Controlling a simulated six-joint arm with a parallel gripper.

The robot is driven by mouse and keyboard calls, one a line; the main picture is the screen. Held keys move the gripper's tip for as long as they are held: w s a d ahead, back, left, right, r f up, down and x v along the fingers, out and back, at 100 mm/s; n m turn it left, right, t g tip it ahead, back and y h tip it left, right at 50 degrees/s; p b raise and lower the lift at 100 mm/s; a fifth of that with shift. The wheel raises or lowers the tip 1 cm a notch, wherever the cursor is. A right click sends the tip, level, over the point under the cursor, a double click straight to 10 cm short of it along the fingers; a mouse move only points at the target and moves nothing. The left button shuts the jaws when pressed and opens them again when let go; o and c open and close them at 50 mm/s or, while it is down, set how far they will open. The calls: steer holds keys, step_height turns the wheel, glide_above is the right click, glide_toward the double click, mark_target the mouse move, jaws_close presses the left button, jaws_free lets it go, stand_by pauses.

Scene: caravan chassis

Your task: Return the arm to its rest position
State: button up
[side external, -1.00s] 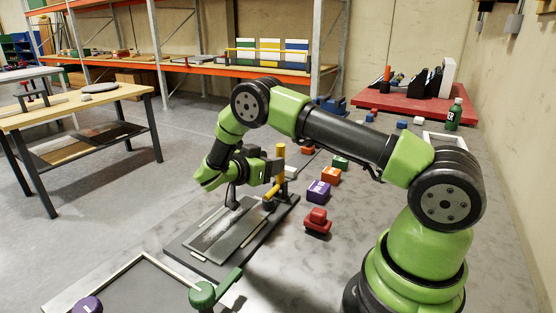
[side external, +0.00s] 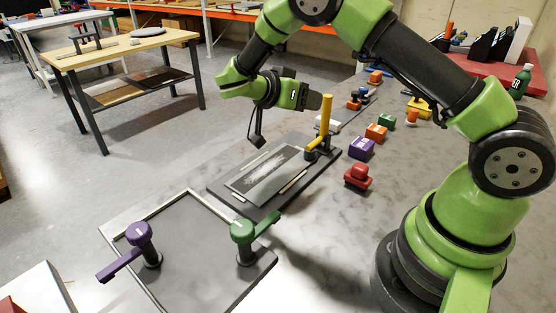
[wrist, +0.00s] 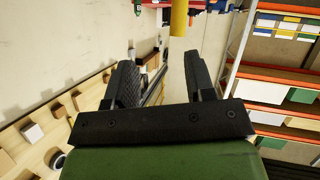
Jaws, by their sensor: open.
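My gripper (side external: 312,99) is raised above the dark board (side external: 222,190) in the side external view, to the left of an upright yellow post (side external: 325,116). In the wrist view the two dark fingers of my gripper (wrist: 160,80) stand apart with nothing held between them. A yellow cylinder (wrist: 178,18) shows beyond the fingertips there. The board carries a grey panel with a pale streaked picture (side external: 268,172). My gripper looks clear of the post and the board, though its exact height is hard to tell.
A grey framed plate (side external: 190,260) bears a purple-handled clamp (side external: 140,236) and a green-handled clamp (side external: 243,230). Red (side external: 358,176), purple (side external: 362,148), orange (side external: 376,132) and green (side external: 386,121) blocks line the table. A wooden bench (side external: 118,48) stands behind at left.

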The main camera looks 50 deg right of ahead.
steer(key=s+a+r+n+t+y, duration=0.5)
steer(key=s+a+r+n+y, duration=0.2)
steer(key=s, duration=0.2)
steer(key=s+a+r+n+t+y, duration=0.5)
steer(key=s+a+r+n+y, duration=0.1)
steer(key=s, duration=0.4)
steer(key=shift+s+a+r+n+t+y, duration=0.2)
steer(key=shift+a+r+n+t+y, duration=0.15)
steer(key=shift+r+n+y, duration=0.45)
